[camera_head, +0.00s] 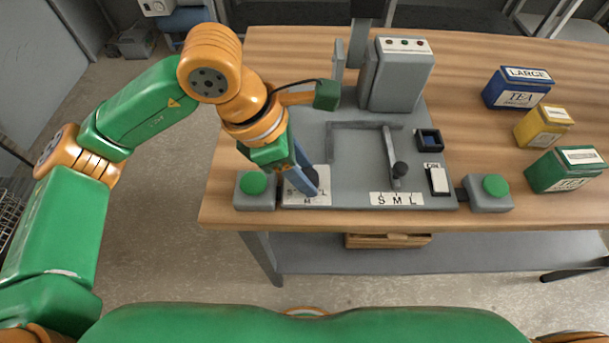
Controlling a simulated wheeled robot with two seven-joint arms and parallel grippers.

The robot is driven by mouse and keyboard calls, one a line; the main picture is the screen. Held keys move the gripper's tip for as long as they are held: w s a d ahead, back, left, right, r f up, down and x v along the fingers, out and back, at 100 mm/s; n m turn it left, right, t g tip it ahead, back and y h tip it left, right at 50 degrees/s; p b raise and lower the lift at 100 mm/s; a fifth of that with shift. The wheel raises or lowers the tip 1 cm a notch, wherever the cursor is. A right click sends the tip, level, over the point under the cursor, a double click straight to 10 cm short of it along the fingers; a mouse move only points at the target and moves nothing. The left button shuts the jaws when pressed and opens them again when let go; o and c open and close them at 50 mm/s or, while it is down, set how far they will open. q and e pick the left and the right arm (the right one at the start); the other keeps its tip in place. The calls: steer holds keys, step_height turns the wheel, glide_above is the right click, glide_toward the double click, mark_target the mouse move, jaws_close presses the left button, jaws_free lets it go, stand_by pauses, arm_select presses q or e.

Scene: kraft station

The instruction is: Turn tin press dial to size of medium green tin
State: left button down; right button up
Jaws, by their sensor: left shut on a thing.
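The tin press (405,85) stands on the wooden table, with its grey base plate toward me. A white dial plate (318,200) with size letters lies at the base's front left. My left gripper (308,183) points down at this plate and is shut on the dial there; the gripper hides most of the dial, so I cannot tell its setting. The green tin (563,170) with a white TEA label stands at the right of the table; its top label is too small to read. My right gripper is not in view.
A blue tin (517,88) marked LARGE and a yellow tin (543,126) stand behind the green tin. A lever with a black knob (400,169) stands above a second S M L plate (397,199). Green buttons (254,183) (495,186) flank the base. A white switch (438,181) is at right.

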arm_select(q)
steer(key=shift+f+n+b, duration=0.1)
steer(key=shift+n+b, duration=0.4)
steer(key=shift+n, duration=0.1)
steer(key=shift+t, duration=0.3)
steer(key=shift+c, duration=1.9)
jaws_free()
steer(key=v, duration=0.7)
